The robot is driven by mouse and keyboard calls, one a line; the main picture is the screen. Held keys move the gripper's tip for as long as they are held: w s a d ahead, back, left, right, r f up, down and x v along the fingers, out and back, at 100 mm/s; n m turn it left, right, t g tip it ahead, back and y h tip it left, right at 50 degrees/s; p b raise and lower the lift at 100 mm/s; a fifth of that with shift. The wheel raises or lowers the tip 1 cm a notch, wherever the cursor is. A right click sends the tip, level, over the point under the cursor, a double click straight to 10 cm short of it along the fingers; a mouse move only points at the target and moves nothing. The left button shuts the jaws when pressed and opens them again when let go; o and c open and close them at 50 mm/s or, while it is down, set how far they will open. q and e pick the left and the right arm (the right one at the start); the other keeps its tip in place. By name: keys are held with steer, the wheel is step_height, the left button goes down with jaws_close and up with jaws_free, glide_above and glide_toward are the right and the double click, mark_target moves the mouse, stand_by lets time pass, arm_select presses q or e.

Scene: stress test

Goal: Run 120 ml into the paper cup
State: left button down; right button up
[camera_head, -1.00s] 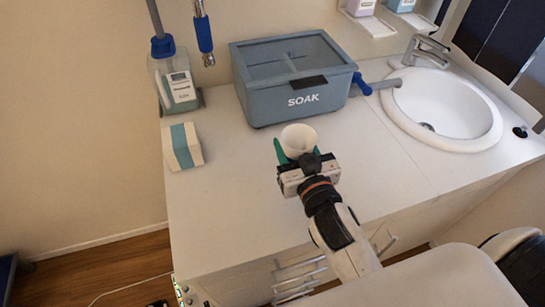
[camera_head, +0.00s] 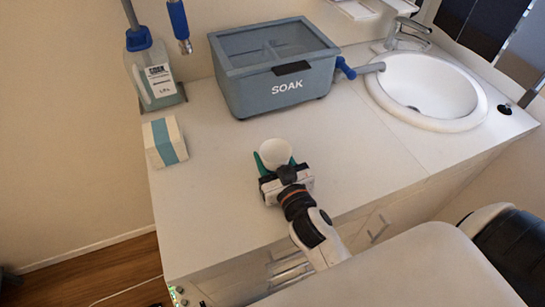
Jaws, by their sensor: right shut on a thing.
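The white paper cup (camera_head: 275,152) is held over the front half of the counter, in front of the grey-blue SOAK tank (camera_head: 262,98) and apart from it. Its round mouth faces up toward the head camera; whether it holds liquid cannot be told. My right gripper (camera_head: 274,168) is shut on the cup, with green fingers at its sides. The wrist hides the cup's base, so I cannot tell if it touches the counter. My left gripper is not in view.
A blue-handled tap (camera_head: 346,69) on the tank's right side points to the sink (camera_head: 430,88). A labelled bottle (camera_head: 156,75) and a white-and-teal box (camera_head: 164,142) stand at left. A blue-gripped nozzle (camera_head: 179,24) hangs above. The counter (camera_head: 215,200) around the cup is mostly clear.

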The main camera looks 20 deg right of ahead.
steer(key=shift+f, duration=0.1)
steer(key=o, duration=1)
